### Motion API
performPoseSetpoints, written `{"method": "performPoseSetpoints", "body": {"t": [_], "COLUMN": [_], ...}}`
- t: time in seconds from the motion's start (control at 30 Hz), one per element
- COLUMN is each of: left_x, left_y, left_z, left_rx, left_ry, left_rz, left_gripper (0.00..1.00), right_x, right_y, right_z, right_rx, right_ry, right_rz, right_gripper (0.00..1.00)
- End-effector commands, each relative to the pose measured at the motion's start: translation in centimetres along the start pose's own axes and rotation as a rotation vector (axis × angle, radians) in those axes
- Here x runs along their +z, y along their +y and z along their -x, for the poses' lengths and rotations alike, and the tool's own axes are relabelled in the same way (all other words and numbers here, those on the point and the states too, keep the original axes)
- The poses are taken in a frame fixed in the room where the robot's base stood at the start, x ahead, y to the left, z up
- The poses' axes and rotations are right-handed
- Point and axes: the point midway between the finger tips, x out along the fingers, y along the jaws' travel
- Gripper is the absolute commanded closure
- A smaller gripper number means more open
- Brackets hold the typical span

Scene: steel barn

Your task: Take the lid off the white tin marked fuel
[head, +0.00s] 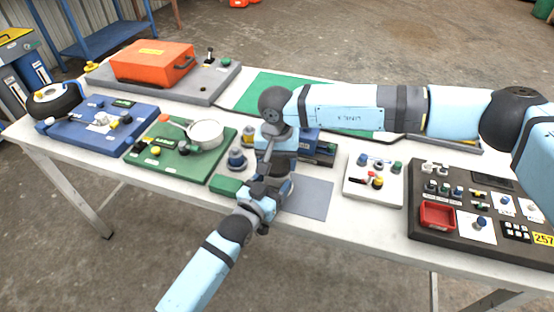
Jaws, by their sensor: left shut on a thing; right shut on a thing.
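My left gripper (268,194) reaches in from the lower left, low over the front middle of the table. My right gripper (266,168) comes down from above at the same spot, just over the left one. Both are shut and close together. What they hold is almost wholly hidden by the jaws and wrists; from their place it appears to be the white tin, left on its body and right on its lid. No fuel marking can be read, and I cannot tell whether lid and tin are apart.
A green board (171,166) with a white round pan (206,134) lies left of the grippers. A blue board (90,136) and an orange case (152,63) are farther left. A white block (360,192) and a dark panel with a red tray (437,216) lie right. A grey mat (314,200) is bare.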

Motion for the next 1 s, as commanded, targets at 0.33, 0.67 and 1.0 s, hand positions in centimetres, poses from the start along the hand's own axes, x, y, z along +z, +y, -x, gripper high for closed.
{"method": "performPoseSetpoints", "body": {"t": [0.33,0.67,1.0], "left_x": [0.0,0.0,0.0], "left_y": [0.0,0.0,0.0], "left_z": [0.0,0.0,0.0], "left_rx": [0.0,0.0,0.0], "left_ry": [-0.001,-0.001,-0.001], "left_rz": [0.0,0.0,0.0], "left_gripper": [0.98,0.98,0.98], "right_x": [0.0,0.0,0.0], "right_y": [0.0,0.0,0.0], "right_z": [0.0,0.5,1.7], "right_rx": [0.0,-0.001,0.0], "right_ry": [0.0,0.001,0.0], "right_rz": [0.001,0.0,0.0], "right_gripper": [0.59,0.59,0.59]}}
